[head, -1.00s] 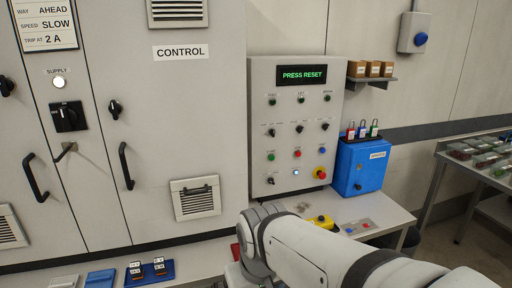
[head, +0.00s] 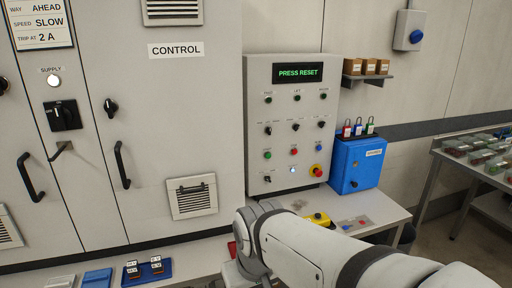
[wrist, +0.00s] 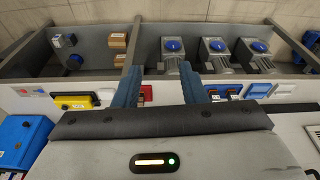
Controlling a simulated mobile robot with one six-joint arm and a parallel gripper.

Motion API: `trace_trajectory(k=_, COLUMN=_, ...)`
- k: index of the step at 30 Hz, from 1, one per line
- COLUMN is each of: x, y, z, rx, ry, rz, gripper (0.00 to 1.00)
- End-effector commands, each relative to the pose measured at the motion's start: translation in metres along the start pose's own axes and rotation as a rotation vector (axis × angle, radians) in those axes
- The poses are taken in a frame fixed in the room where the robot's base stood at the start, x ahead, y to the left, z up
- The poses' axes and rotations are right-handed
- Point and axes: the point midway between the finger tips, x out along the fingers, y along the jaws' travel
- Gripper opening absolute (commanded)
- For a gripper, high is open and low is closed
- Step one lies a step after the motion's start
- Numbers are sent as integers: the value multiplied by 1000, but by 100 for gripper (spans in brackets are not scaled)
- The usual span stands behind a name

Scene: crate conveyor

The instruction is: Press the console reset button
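The grey console (head: 255,110) stands against the wall right of the control cabinet. Its green-lettered display (head: 298,73) reads PRESS RESET. Rows of small buttons and switches cover its face. A glowing white-blue button (head: 292,170) sits in the bottom row, between a black switch (head: 268,179) and a red mushroom button on yellow (head: 316,171). A plain blue button (head: 319,148) is one row higher. The labels are too small to read. My gripper (wrist: 161,68) is open and empty in the wrist view, above a bench, with the console out of that view. The head view hides it.
A blue box (head: 345,163) with padlocks stands right of the console. A yellow pendant (head: 318,219) lies on the bench (head: 385,213) below. The wrist view shows trays with blue-topped motors (wrist: 215,46). The space before the console face looks clear.

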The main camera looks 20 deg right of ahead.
Motion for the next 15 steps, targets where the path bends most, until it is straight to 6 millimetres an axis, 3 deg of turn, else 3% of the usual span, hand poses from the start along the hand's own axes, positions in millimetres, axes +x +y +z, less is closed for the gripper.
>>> trace_trajectory(k=13, x=0, y=0, z=0, rx=0, ry=0, rz=0, gripper=1)
trace_trajectory(k=15, x=0, y=0, z=0, rx=0, ry=0, rz=0, gripper=0)
